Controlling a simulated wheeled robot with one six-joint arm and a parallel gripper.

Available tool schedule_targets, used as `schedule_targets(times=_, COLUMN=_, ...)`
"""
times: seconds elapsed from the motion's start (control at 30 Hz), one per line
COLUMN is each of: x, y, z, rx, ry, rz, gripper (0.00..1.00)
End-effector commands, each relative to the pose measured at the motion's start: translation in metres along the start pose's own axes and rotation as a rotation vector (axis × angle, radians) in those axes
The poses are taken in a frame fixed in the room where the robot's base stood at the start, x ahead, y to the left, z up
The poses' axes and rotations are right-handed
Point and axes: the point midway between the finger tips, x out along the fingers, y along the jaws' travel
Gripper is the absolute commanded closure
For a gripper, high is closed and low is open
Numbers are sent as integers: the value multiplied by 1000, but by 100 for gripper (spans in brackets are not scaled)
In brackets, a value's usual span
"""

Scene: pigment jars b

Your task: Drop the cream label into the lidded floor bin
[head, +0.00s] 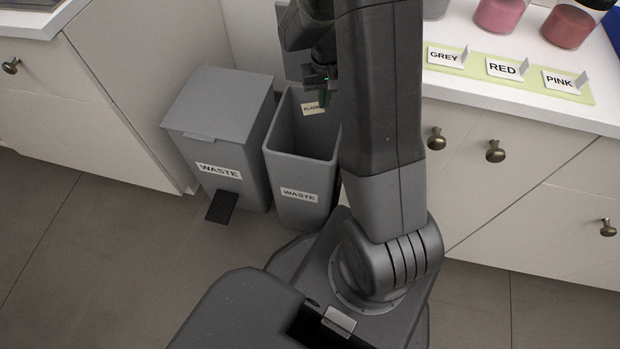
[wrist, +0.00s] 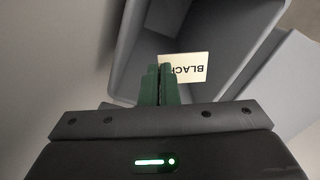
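My gripper (head: 322,92) is shut on a cream label (head: 313,108) whose printing reads as BLACK, partly covered. In the wrist view, the dark green fingertips (wrist: 160,78) pinch one end of the label (wrist: 192,68). The label shows against the inside of an open grey bin (head: 302,155) marked WASTE; how far above or inside its mouth it hangs, I cannot tell. The lidded floor bin (head: 218,110), also grey and marked WASTE, stands just left of the open one. Its lid is down, and a black pedal (head: 223,207) sticks out at its foot.
The white counter (head: 530,95) at right bears a green strip with labels GREY (head: 446,56), RED (head: 511,68) and PINK (head: 567,80), with jars behind. A cabinet (head: 95,110) stands left of the bins. The floor in front of the lidded bin is clear.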

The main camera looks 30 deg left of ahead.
Motion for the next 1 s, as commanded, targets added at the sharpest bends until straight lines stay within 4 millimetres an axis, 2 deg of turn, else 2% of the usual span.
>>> schedule_targets(times=0.03, x=12, y=0, z=0, rx=0, ry=-1, rz=0, gripper=100)
schedule_targets(times=0.23, x=34, y=0, z=0, rx=0, ry=0, rz=0, gripper=100)
schedule_targets(times=0.6, x=39, y=0, z=0, rx=0, ry=0, rz=0, gripper=100)
schedule_targets(times=0.73, x=39, y=0, z=0, rx=0, ry=0, rz=0, gripper=75)
schedule_targets(times=1.0, x=38, y=0, z=0, rx=0, ry=0, rz=0, gripper=73)
